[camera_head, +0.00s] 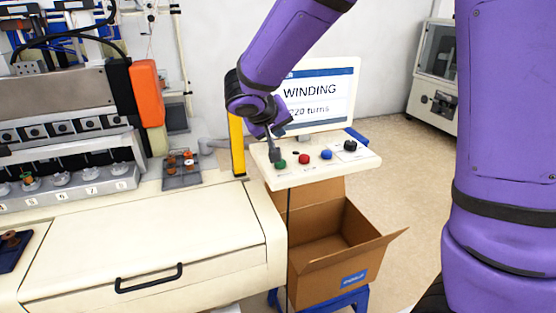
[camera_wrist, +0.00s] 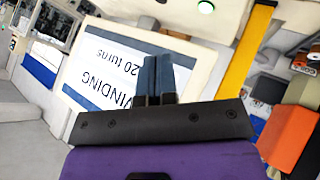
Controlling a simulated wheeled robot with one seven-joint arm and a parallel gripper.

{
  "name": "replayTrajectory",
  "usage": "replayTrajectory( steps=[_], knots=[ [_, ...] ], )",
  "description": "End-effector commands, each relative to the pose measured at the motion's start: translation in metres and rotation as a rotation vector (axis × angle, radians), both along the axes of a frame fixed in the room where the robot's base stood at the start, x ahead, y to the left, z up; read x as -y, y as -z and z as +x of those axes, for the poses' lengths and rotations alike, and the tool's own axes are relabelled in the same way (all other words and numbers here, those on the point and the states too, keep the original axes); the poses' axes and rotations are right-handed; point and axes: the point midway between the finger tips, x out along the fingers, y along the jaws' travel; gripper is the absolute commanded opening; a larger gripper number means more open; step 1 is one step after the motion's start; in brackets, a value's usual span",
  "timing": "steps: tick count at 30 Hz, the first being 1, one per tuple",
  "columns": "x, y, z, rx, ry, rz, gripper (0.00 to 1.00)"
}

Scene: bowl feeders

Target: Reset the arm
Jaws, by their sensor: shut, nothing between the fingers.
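My purple arm reaches down from the top in the head view. My gripper (camera_head: 275,156) is shut and empty, fingers pointing down, close to the green button (camera_head: 281,164) on the white button panel (camera_head: 330,172). I cannot tell whether it touches the button. In the wrist view my gripper (camera_wrist: 155,78) shows its two dark fingers side by side, with the screen (camera_wrist: 105,65) reading "WINDING" behind them. A red button (camera_head: 304,159), a blue button (camera_head: 326,154) and a black button (camera_head: 350,146) sit to the right on the panel.
The screen also stands behind the panel in the head view (camera_head: 330,92). A yellow post (camera_head: 237,145) is just left of my gripper. An open cardboard box (camera_head: 330,245) is below the panel. The winding machine (camera_head: 65,100) with an orange block (camera_head: 147,92) is at left.

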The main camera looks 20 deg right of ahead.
Motion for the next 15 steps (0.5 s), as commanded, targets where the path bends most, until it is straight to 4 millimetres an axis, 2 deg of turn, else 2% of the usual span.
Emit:
replayTrajectory(
  steps=[8, 11, 15],
  knots=[
    [0.006, -0.005, -0.006, -0.007, 0.009, 0.005, 0.0],
    [0.018, -0.018, -0.021, -0.025, 0.025, 0.023, 0.0],
    [0.042, -0.042, -0.057, -0.068, 0.052, 0.068, 0.0]
  ],
)
